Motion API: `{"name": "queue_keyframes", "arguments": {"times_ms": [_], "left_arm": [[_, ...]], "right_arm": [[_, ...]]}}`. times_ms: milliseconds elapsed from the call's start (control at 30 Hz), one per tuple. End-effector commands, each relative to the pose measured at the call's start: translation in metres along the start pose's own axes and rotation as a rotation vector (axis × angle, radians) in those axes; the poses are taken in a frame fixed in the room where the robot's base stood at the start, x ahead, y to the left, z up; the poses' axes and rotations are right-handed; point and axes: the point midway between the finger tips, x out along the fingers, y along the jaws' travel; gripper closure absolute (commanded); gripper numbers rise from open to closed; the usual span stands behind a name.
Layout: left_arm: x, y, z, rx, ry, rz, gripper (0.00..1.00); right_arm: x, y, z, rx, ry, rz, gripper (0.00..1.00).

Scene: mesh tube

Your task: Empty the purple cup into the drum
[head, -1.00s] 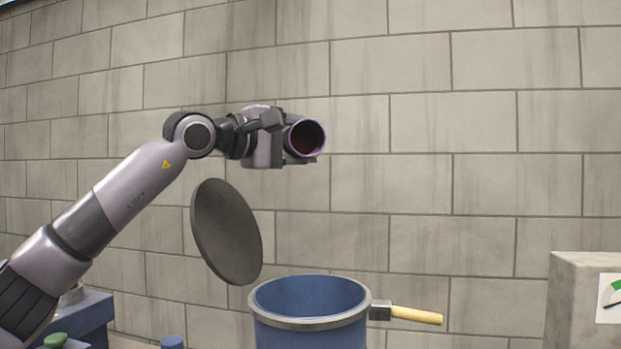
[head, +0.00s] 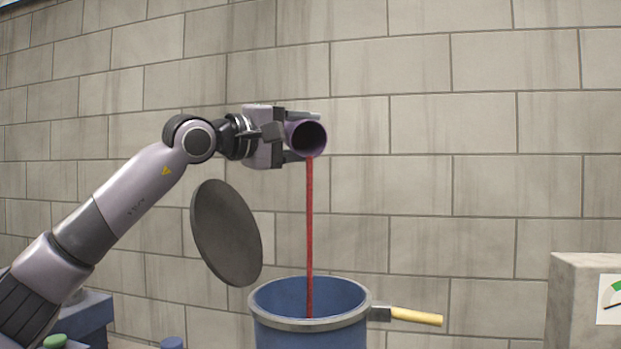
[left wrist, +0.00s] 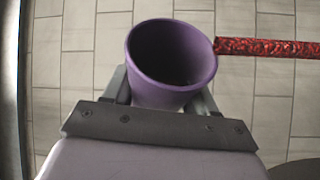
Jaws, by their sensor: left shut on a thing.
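My left gripper (head: 297,138) is shut on the purple cup (head: 321,140) high above the drum. The cup is tipped with its mouth facing the head camera and tilted down. A thin red stream (head: 310,220) runs from its lower lip straight down into the blue drum (head: 312,338). Where the stream lands inside is hidden by the front rim. In the left wrist view the cup (left wrist: 170,95) sits between the fingers, its inside dark, and the red stream (left wrist: 270,47) leaves from its rim. My right gripper is not in view.
A dark round lid (head: 227,233) stands tilted open at the drum's left. A yellow handle (head: 415,317) sticks out from the drum's right side. A grey block with a gauge (head: 580,300) stands at the far right. A block wall is behind.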

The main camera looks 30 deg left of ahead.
Motion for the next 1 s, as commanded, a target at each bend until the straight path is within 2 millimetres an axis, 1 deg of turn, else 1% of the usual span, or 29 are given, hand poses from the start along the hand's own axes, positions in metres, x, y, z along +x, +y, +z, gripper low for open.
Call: {"name": "queue_keyframes", "arguments": {"times_ms": [1000], "left_arm": [[-0.0009, 0.0035, 0.0013, 0.050, 0.001, 0.023, 0.75]], "right_arm": [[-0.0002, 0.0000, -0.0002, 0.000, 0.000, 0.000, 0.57]]}}
